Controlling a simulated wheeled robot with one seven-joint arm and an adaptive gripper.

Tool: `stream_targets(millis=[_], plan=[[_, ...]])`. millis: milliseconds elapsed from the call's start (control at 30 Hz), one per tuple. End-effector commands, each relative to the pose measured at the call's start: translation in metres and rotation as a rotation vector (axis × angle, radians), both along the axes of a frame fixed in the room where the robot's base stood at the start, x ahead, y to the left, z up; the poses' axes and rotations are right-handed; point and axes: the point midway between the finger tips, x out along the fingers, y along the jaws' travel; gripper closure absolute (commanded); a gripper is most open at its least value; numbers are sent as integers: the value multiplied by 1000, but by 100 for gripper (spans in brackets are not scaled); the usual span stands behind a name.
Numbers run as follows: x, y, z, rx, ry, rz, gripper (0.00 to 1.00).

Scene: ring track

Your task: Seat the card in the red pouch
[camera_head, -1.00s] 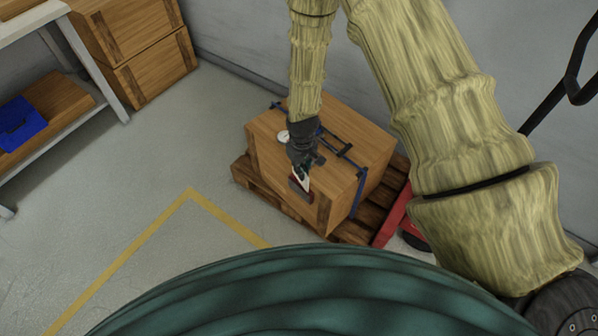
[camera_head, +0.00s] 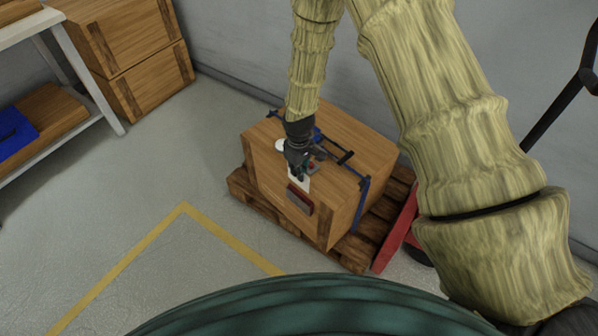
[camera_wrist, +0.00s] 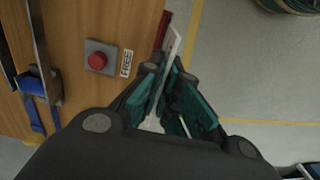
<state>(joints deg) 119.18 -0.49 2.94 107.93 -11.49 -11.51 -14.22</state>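The white card (camera_head: 301,183) is between the fingers of my gripper (camera_head: 299,173), which looks closed on it. In the wrist view the card (camera_wrist: 167,72) runs out past the teal fingers of my gripper (camera_wrist: 169,72). The dark red pouch (camera_head: 300,199) is on the near side of the wooden crate. In the head view the card's lower end meets the pouch's upper edge; I cannot tell whether it is inside. In the wrist view only a thin red strip of the pouch (camera_wrist: 162,30) shows, just left of the card's end.
The crate (camera_head: 345,190) stands on a wooden pallet (camera_head: 355,250) with blue straps (camera_head: 362,196). A red button (camera_wrist: 97,61) on a grey plate and a small label (camera_wrist: 126,63) are beside my fingers. A red pallet jack (camera_head: 398,235) is at right.

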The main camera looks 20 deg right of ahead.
Motion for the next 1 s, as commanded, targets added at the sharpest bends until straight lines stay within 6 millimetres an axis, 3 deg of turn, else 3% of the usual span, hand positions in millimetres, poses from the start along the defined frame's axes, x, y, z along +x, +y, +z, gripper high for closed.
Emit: stream_targets(millis=[233,1000], plan=[[-3,-1,2,0,1,0,100],[-2,-1,-54,-1,0,0,100]])
